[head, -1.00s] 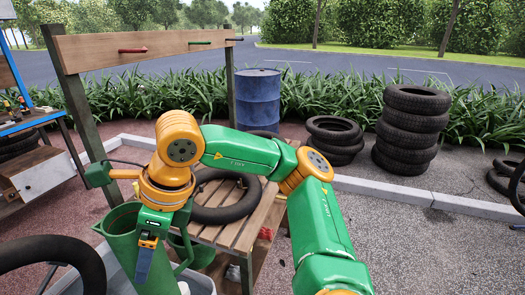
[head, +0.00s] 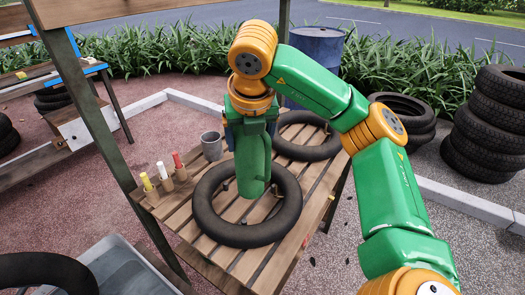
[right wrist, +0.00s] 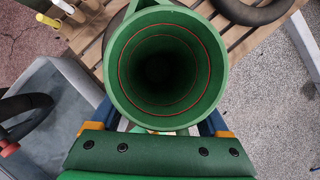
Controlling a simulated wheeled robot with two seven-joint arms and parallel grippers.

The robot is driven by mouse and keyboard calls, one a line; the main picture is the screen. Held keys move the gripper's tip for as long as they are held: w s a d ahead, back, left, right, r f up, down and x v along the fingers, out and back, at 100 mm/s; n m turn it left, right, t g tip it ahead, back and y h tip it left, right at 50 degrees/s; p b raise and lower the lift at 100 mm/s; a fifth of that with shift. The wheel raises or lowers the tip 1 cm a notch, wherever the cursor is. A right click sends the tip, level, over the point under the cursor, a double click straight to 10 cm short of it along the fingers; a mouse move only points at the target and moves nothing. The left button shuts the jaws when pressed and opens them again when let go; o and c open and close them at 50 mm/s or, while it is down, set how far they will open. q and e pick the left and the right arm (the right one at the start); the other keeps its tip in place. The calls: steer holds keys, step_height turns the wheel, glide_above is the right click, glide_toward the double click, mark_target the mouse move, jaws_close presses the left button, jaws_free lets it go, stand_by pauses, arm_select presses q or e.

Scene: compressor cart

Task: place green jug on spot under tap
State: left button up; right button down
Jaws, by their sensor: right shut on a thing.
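The green jug (head: 254,165) is upright in my right gripper (head: 251,128), which is shut on it. In the head view the jug appears over the ring of a black inner tube on the slatted wooden bench. I cannot tell whether its bottom touches the bench. In the right wrist view I look down into the empty-looking mouth of the jug (right wrist: 165,68), with the blue fingers of my right gripper (right wrist: 160,122) on both sides. No tap or marked spot is recognisable in the current views. My left gripper is not in view.
The wooden bench (head: 171,209) holds the near inner tube (head: 244,236), another tube (head: 308,152), a grey cup (head: 212,146) and several coloured sticks in holders. A grey bin (head: 92,252) stands at the lower left, near a wooden post (head: 85,110). Tyres (head: 490,140) are stacked right.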

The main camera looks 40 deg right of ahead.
steer(key=w+d+f+b, duration=0.2)
steer(key=w+d+f, duration=0.3)
steer(key=f, duration=0.5)
steer(key=shift+d, duration=0.3)
steer(key=shift+w+f, duration=0.1)
steer(key=shift+f, duration=0.05)
jaws_free()
